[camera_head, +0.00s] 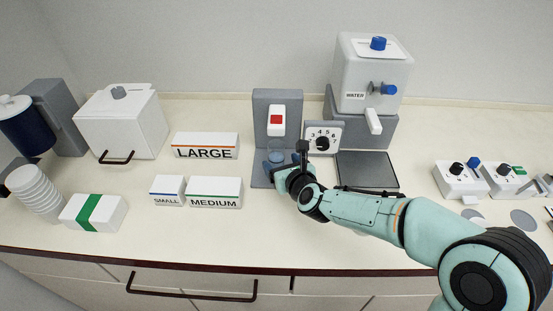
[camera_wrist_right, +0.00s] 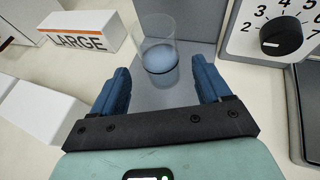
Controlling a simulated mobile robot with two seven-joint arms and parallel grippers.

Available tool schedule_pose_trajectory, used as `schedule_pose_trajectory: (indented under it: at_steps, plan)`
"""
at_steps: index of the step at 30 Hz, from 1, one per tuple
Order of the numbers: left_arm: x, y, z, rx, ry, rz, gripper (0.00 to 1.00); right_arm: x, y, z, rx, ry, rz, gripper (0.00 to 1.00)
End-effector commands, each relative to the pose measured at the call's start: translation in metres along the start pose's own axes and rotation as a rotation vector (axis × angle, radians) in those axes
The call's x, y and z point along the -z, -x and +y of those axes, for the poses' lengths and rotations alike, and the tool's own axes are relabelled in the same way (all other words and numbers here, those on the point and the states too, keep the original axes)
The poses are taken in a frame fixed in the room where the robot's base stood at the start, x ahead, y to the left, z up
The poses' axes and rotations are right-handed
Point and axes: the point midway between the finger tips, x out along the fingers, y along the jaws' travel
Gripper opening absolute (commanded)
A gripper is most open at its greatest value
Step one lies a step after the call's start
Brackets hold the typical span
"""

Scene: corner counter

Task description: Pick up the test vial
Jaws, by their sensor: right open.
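A clear glass vial (camera_wrist_right: 157,52) with some liquid in its lower part stands upright on the grey base of a dispenser. In the head view the vial (camera_head: 276,155) shows just behind my right gripper (camera_head: 285,171), which partly covers it. In the right wrist view the two blue fingers of my right gripper (camera_wrist_right: 159,90) are spread apart, pointing at the vial. The vial stands ahead of the fingertips, about midway between them, and nothing is held. My left gripper is not in view.
The grey dispenser (camera_head: 278,100) with a red button rises behind the vial. A dial box (camera_head: 322,138) stands close on the right, beside a water tank (camera_head: 372,75). LARGE (camera_head: 206,140), SMALL (camera_head: 167,197) and MEDIUM (camera_head: 215,200) boxes lie to the left.

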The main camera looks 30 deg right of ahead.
Motion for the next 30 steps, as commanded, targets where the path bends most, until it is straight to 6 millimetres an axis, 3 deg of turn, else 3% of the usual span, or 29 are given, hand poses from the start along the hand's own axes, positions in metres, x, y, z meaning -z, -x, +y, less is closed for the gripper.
schedule_pose_trajectory:
  at_steps: [6,14,15,20,21,23,30]
  plan:
    - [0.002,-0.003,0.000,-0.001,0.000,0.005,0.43,0.002,-0.031,0.000,0.000,0.001,0.002,0.77]
    - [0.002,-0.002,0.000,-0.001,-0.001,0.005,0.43,0.001,-0.035,-0.001,0.000,0.000,0.001,0.77]
    - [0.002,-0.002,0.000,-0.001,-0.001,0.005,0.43,0.001,-0.035,-0.001,0.000,0.000,0.001,0.74]
    - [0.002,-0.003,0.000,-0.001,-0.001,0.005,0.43,0.001,-0.035,-0.001,0.000,0.000,0.001,0.22]
    - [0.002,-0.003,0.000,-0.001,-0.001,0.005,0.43,0.001,-0.035,-0.001,0.000,0.000,0.001,0.17]
    - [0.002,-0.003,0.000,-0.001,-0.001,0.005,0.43,0.001,-0.035,-0.001,0.000,0.000,0.000,0.12]
    - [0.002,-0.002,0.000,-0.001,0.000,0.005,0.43,0.000,-0.035,-0.001,0.000,0.000,0.000,0.12]
